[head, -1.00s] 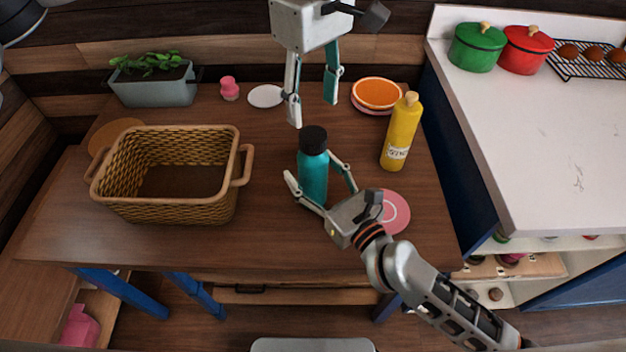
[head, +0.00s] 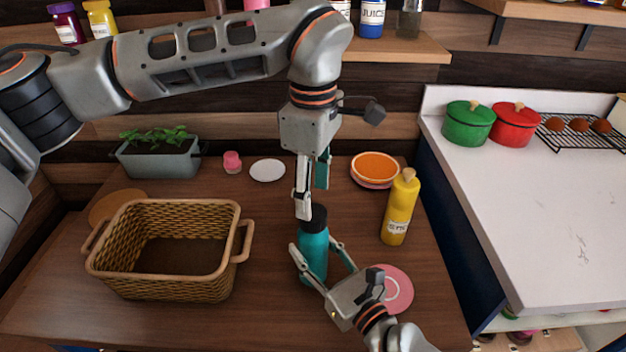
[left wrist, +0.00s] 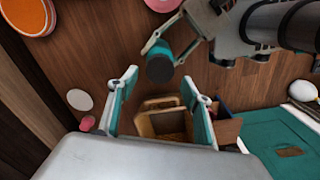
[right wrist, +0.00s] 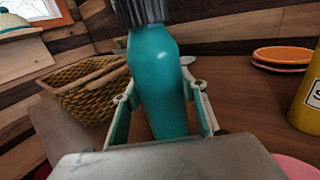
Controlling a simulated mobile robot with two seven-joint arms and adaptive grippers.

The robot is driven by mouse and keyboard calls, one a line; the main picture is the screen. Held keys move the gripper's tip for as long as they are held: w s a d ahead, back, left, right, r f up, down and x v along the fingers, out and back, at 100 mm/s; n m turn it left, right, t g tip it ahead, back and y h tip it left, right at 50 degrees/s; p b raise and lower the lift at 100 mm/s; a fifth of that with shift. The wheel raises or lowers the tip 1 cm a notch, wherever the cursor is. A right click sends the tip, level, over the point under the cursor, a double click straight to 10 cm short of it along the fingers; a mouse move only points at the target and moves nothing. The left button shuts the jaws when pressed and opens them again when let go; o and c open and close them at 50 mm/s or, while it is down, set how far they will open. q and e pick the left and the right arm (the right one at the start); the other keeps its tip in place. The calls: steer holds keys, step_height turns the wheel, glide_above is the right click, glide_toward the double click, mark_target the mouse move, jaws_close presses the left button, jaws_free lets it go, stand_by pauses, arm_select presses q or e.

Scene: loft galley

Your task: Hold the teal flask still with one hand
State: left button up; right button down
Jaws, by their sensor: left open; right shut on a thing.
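The teal flask (head: 313,257) stands upright on the wooden table with its dark ribbed cap (right wrist: 142,12) on top. My right gripper (head: 315,249) is shut on the flask body, one finger on each side, as the right wrist view also shows at the flask (right wrist: 160,85). My left gripper (head: 312,200) points down at the cap, open and empty. In the left wrist view its fingers (left wrist: 159,78) are spread, with the dark cap (left wrist: 160,66) showing beyond the tips. I cannot tell whether a left finger touches the cap.
A wicker basket (head: 165,290) stands to the left. A yellow bottle (head: 398,212) stands to the right, with orange and pink plates (head: 376,168) behind it. A pink plate (head: 398,288) lies beside my right gripper. A planter (head: 158,160) is at the back left.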

mark_target(313, 213)
arm_select(q)
steer(key=shift+f, duration=2.8)
steer(key=c, duration=1.2)
steer(key=shift+o, duration=0.2)
